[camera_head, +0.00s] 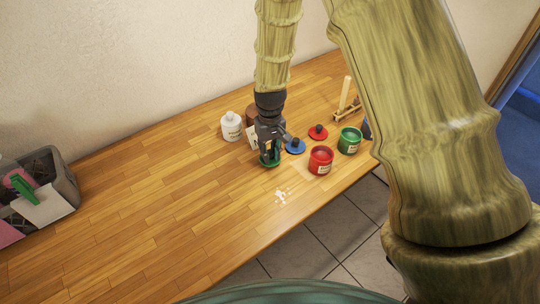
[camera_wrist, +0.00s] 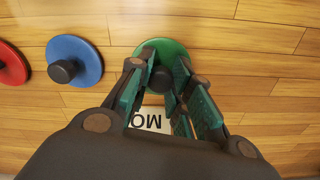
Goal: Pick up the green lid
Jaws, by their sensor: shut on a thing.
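The green lid (camera_wrist: 175,48) is a round disc with a dark knob, seen in the wrist view at the top middle. It also shows in the head view (camera_head: 268,161), partly hidden under my gripper. My gripper (camera_head: 269,154) points down at the wooden counter. In the wrist view its fingers (camera_wrist: 162,80) are closed on the lid's dark knob. I cannot tell whether the lid is lifted off the counter.
A blue lid (camera_head: 296,147) and a red lid (camera_head: 318,132) lie right of my gripper. A red jar (camera_head: 320,160) and a green jar (camera_head: 349,140) stand near the front edge. A white bottle (camera_head: 231,126) stands behind left. The counter's left middle is clear; a grey basket (camera_head: 66,181) stands far left.

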